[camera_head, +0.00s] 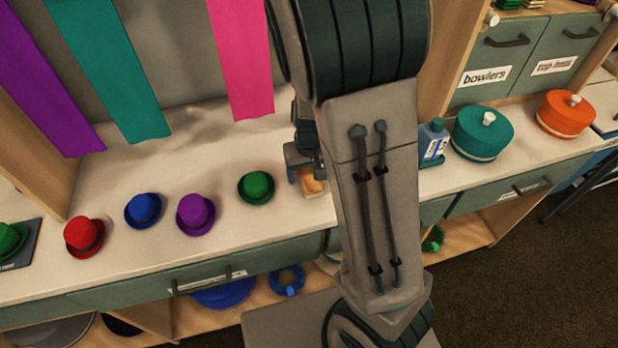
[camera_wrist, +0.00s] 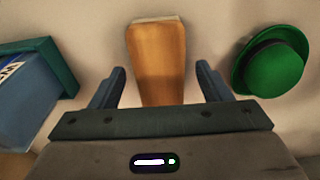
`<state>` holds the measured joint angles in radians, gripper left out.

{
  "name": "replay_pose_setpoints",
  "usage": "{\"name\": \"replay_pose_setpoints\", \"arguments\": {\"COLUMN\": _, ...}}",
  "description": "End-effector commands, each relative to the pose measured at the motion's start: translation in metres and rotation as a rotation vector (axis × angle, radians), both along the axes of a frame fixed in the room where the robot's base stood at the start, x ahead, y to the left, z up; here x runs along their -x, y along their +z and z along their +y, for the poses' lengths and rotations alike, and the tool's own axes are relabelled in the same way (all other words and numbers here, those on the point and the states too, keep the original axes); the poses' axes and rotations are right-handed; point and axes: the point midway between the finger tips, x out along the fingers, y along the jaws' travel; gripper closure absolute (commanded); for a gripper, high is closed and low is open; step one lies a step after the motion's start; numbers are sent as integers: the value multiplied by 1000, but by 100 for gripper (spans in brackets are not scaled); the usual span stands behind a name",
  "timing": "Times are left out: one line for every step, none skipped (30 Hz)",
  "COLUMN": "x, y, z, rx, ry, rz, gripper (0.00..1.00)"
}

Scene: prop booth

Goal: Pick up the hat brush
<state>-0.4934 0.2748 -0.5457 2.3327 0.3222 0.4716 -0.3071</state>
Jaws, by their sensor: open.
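The hat brush shows in the wrist view as an orange-brown wooden block (camera_wrist: 157,60) with a pale far edge, lying on the pale counter. My gripper (camera_wrist: 160,82) is open, with one finger on each side of the brush's near part and a gap on both sides. I cannot tell how far above the counter the fingers are. In the head view my arm hides much of this spot; part of the brush (camera_head: 313,184) shows beside my gripper (camera_head: 303,172).
A green hat (camera_wrist: 274,67) lies right of the brush in the wrist view, and a blue bottle (camera_wrist: 25,95) in a teal holder stands left. Purple (camera_head: 195,214), blue (camera_head: 143,210) and red (camera_head: 84,237) hats line the counter. Teal (camera_head: 482,132) and orange (camera_head: 567,114) boxes stand at right.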

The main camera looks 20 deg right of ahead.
Motion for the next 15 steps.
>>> {"name": "replay_pose_setpoints", "arguments": {"x": 0, "y": -4, "z": 0, "rx": 0, "ry": -1, "rz": 1, "gripper": 29}}
{"name": "replay_pose_setpoints", "arguments": {"x": 0, "y": -5, "z": 0, "rx": 0, "ry": 0, "rz": 0, "gripper": 29}}
{"name": "replay_pose_setpoints", "arguments": {"x": 0, "y": -5, "z": 0, "rx": 0, "ry": 0, "rz": 0, "gripper": 29}}
{"name": "replay_pose_setpoints", "arguments": {"x": -1, "y": -5, "z": 0, "rx": 0, "ry": 1, "rz": 0, "gripper": 29}}
{"name": "replay_pose_setpoints", "arguments": {"x": -1, "y": -4, "z": 0, "rx": 0, "ry": 1, "rz": 0, "gripper": 29}}
{"name": "replay_pose_setpoints", "arguments": {"x": -1, "y": -4, "z": 0, "rx": 0, "ry": 1, "rz": 0, "gripper": 29}}
{"name": "replay_pose_setpoints", "arguments": {"x": 0, "y": -4, "z": 0, "rx": 0, "ry": 1, "rz": 0, "gripper": 29}}
{"name": "replay_pose_setpoints", "arguments": {"x": 0, "y": -4, "z": 0, "rx": 0, "ry": 1, "rz": 0, "gripper": 29}}
{"name": "replay_pose_setpoints", "arguments": {"x": 0, "y": -4, "z": 0, "rx": 0, "ry": 1, "rz": 0, "gripper": 37}}
{"name": "replay_pose_setpoints", "arguments": {"x": 0, "y": -4, "z": 0, "rx": 0, "ry": 0, "rz": 0, "gripper": 46}}
{"name": "replay_pose_setpoints", "arguments": {"x": 0, "y": -4, "z": 0, "rx": 0, "ry": 0, "rz": 0, "gripper": 54}}
{"name": "replay_pose_setpoints", "arguments": {"x": 0, "y": -4, "z": 0, "rx": 0, "ry": 0, "rz": 0, "gripper": 65}}
{"name": "replay_pose_setpoints", "arguments": {"x": 0, "y": -4, "z": 0, "rx": 0, "ry": 0, "rz": 0, "gripper": 74}}
{"name": "replay_pose_setpoints", "arguments": {"x": 0, "y": -4, "z": 0, "rx": 0, "ry": 0, "rz": 0, "gripper": 79}}
{"name": "replay_pose_setpoints", "arguments": {"x": 0, "y": -4, "z": 0, "rx": 0, "ry": 0, "rz": 0, "gripper": 79}}
